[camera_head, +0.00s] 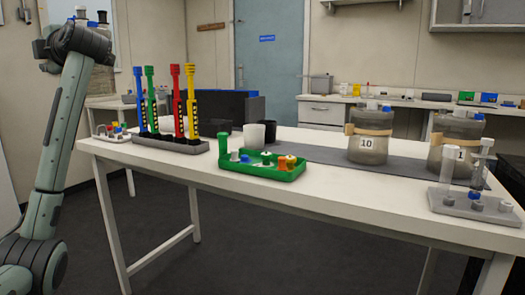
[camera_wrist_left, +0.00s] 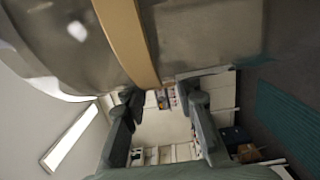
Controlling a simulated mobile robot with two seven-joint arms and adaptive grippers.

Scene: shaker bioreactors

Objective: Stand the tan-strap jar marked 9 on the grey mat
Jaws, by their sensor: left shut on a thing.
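My left gripper (camera_head: 78,42) is raised at the upper left of the head view, left of the table and above its top. It is shut on a glass jar with a tan strap (camera_wrist_left: 128,40), which fills the top of the left wrist view. In the head view only the jar's capped top (camera_head: 102,17) shows; my arm hides most of the rest. Its number cannot be read. The grey mat (camera_head: 318,155) lies along the table. Tan-strap jars marked 10 (camera_head: 367,148) and 1 (camera_head: 448,157) stand upright on it. My right gripper is not in view.
On the white table (camera_head: 300,197) stand a grey rack (camera_head: 170,145) of coloured pipettes, a green tray (camera_head: 262,172) of small items, white and black cups, and a tube rack (camera_head: 475,205). The mat is bare between the cups and jar 10.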

